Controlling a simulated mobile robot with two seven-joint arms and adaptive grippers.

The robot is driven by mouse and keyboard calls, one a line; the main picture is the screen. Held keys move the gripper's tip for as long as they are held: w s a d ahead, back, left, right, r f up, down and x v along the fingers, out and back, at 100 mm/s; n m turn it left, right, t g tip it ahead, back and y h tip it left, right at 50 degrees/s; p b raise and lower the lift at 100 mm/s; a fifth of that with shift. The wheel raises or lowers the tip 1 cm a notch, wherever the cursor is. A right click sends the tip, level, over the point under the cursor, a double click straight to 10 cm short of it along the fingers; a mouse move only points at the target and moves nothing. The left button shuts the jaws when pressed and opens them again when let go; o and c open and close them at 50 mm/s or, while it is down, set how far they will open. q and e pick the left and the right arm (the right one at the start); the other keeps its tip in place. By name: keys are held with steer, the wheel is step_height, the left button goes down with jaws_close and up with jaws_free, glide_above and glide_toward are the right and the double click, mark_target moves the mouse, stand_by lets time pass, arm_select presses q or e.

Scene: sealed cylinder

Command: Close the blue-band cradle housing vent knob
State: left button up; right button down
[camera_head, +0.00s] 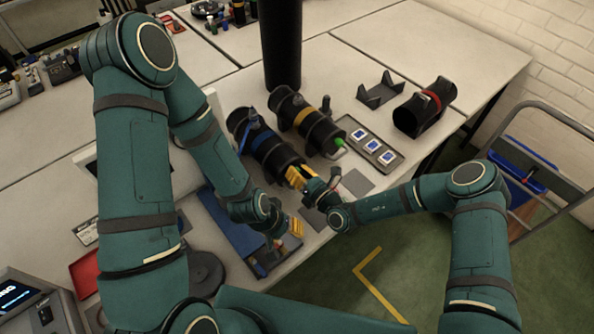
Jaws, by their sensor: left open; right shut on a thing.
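The blue-band cradle housing (258,137) is a black cylinder with a blue band, lying on the table left of a similar yellow-band housing. My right gripper (299,178) has its yellow fingers at the near end of the blue-band housing, where its vent knob would sit. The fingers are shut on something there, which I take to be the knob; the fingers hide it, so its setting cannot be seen. My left gripper (287,231) is open and apart from the housing, above the table's front edge near a blue tray (232,229).
The yellow-band housing (296,112) has a green knob (339,142) on its near end. A tray (385,163) with several blue-and-white pieces lies to its right. A red-band housing (428,104) and an empty cradle (380,92) stand farther right. A black column (281,45) rises behind.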

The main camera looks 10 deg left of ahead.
steer(key=shift+w+r+m, duration=0.1)
steer(key=shift+r+m, duration=0.05)
steer(key=shift+m, duration=0.15)
steer(key=c, duration=0.7)
jaws_free()
steer(key=shift+c, duration=0.2)
steer(key=v, duration=1.2)
